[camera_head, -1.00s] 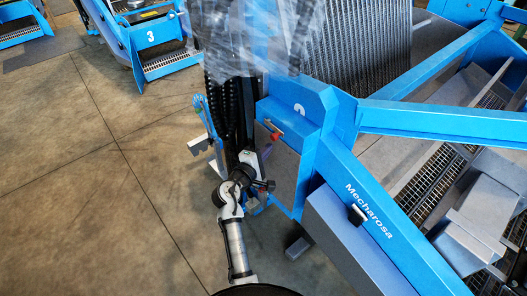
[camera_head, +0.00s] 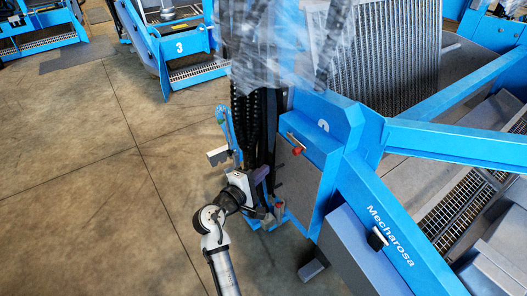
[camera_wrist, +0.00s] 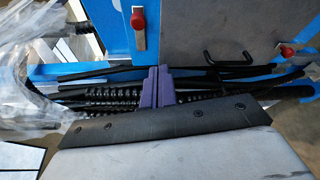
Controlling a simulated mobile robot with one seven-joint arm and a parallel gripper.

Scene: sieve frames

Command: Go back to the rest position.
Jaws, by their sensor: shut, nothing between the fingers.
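My gripper (camera_head: 264,174) is beside the blue sieve frame (camera_head: 352,135), left of its grey cabinet (camera_head: 305,185) and below a red knob (camera_head: 298,150). In the wrist view its purple fingers (camera_wrist: 155,88) are together with nothing between them. Behind them are black ribbed hoses (camera_wrist: 110,95) and cables; I cannot tell whether the fingers touch any. Two red knobs show at the top of the wrist view, one on a white plate (camera_wrist: 139,38) and one at the right (camera_wrist: 287,50). My arm is bent.
Clear plastic wrap (camera_head: 275,50) hangs over the hoses. Blue beams (camera_head: 450,142) fill the right. Another machine marked 3 (camera_head: 180,45) is farther back. Open floor (camera_head: 95,190) lies left.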

